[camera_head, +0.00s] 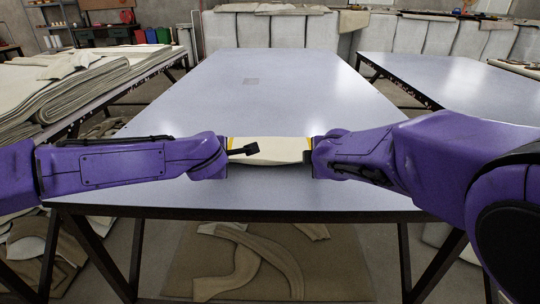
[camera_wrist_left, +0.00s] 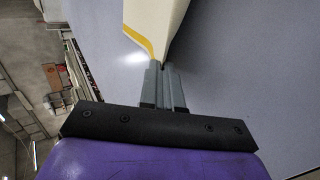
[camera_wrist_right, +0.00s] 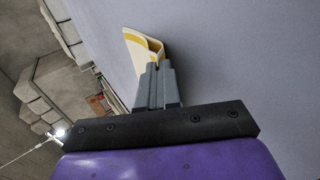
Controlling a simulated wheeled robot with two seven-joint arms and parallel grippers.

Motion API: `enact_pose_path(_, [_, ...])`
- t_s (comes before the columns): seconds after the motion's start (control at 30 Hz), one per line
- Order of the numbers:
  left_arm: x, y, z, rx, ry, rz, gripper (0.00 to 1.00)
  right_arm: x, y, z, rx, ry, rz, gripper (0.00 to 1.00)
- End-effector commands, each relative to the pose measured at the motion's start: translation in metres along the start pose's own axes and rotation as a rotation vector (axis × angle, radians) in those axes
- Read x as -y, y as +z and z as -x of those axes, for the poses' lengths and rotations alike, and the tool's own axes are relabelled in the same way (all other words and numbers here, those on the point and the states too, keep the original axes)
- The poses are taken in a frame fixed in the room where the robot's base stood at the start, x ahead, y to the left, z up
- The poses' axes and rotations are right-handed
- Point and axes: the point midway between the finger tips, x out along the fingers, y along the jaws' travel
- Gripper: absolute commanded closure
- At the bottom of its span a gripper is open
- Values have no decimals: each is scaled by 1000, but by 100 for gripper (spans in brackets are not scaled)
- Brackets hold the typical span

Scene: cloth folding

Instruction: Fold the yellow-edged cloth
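The cream cloth (camera_head: 270,151) with yellow edges hangs between my two grippers above the near part of the table, its lower edge sagging slightly. My left gripper (camera_head: 229,150) is at its left end; in the left wrist view its fingers (camera_wrist_left: 162,72) are closed on a corner of the cloth (camera_wrist_left: 152,22), beside the yellow edge. My right gripper (camera_head: 309,150) is at the right end; in the right wrist view its fingers (camera_wrist_right: 156,72) are closed on a folded corner of the cloth (camera_wrist_right: 140,46). The fingertips are mostly hidden in the head view.
A table with stacked cloths (camera_head: 70,85) stands left, another bare table (camera_head: 450,85) right. Cloths lie on the floor mat (camera_head: 330,265) under the near edge.

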Motion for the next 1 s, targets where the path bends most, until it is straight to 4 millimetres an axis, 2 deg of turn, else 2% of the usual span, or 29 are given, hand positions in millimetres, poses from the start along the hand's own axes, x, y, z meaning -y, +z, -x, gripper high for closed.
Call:
enact_pose_path(0.27, [1,0,0,0,11,1,100,1,0,0,-2,11,-1,100])
enact_pose_path(0.37, [1,0,0,1,10,1,71,1,0,0,-2,11,-1,71])
enact_pose_path(0.4, [1,0,-1,1,10,1,58,1,0,0,-1,11,-1,58])
enact_pose_path(0.43, [1,0,-1,1,10,1,53,1,0,0,-1,11,-1,53])
enact_pose_path(0.8, [0,1,0,2,10,1,53,0,1,1,0,11,-3,53])
enact_pose_path(1.0, [-25,2,24,2,13,2,53,-26,2,25,-2,15,-6,53])
